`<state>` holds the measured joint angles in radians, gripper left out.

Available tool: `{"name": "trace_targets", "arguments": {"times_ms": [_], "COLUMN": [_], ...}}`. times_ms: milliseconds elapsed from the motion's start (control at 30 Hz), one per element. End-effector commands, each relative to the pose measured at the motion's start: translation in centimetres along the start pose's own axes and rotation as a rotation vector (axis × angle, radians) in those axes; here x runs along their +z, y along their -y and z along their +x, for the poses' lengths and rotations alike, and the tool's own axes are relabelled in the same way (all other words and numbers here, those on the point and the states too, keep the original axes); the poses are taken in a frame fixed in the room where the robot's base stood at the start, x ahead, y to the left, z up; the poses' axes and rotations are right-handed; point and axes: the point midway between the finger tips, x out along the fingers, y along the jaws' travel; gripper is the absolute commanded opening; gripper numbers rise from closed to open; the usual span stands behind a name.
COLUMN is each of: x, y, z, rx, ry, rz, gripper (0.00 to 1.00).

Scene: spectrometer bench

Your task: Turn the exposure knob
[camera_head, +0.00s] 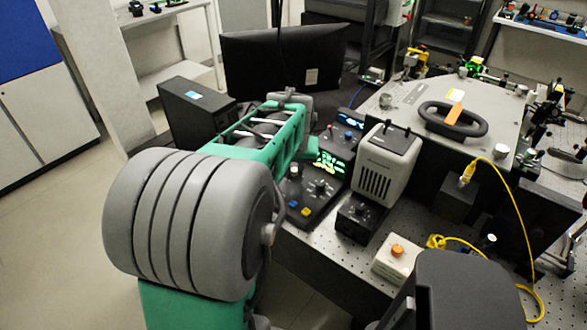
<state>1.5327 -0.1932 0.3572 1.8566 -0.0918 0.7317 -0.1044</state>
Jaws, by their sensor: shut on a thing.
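A black control box (322,205) with a lit green display (330,164) stands at the near edge of the bench, in the middle of the head view. It has a dark knob (320,187) and another round control (295,171) on its sloped face, with a blue and a yellow button below. I cannot read any label, so I cannot tell which is the exposure knob. My green and grey arm reaches in from the lower left to just behind this box. My gripper's fingers do not show; the arm hides them and part of the box.
A grey ventilated unit (385,163) and a small black box with knobs (358,218) stand right of the control box. A dark monitor (285,58) and a black case (195,108) stand behind. A yellow cable (513,205) loops at the right. Floor at the left is clear.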

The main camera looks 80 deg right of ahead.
Motion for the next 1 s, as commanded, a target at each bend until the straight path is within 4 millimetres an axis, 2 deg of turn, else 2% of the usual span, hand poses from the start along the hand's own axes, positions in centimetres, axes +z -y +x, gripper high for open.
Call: {"name": "trace_targets", "arguments": {"times_ms": [500,1000], "x": [-0.13,-0.12], "y": [-0.42,-0.39], "z": [-0.03,-0.01], "rx": [-0.134,-0.162], "ry": [-0.001,0.000], "rz": [-0.325,-0.391], "gripper": [0.00,0.00]}}
